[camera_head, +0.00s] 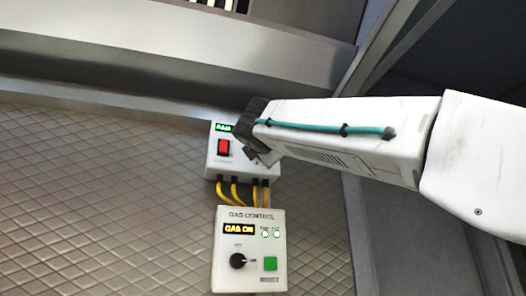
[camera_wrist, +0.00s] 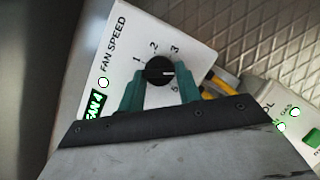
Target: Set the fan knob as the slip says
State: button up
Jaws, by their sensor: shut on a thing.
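The fan knob (camera_wrist: 157,69) is round and black, on a white panel (camera_wrist: 187,32) marked FAN SPEED with numbers around the dial. Its white mark points right in the wrist view, between the 3 and the 5. A green display (camera_wrist: 96,105) on the panel reads FAN 4. My gripper (camera_wrist: 161,84) has its teal fingers on either side of the knob and is shut on it. In the head view my gripper (camera_head: 262,155) covers the knob on the white fan box (camera_head: 213,160). No slip shows in either view.
A red switch (camera_head: 224,147) sits on the fan box, left of my gripper. Below stands a gas control box (camera_head: 222,272) reading GAS ON, with a black knob (camera_head: 238,261) and a green button (camera_head: 270,264). Yellow cables (camera_head: 235,190) join the boxes. Quilted metal wall (camera_head: 100,200) lies left.

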jog(key=o, duration=1)
jog(key=shift+c, duration=0.2)
jog(key=v, duration=0.7)
jog(key=shift+s, duration=0.35)
jog(key=shift+d+f, duration=0.1)
jog(key=shift+f, duration=0.05)
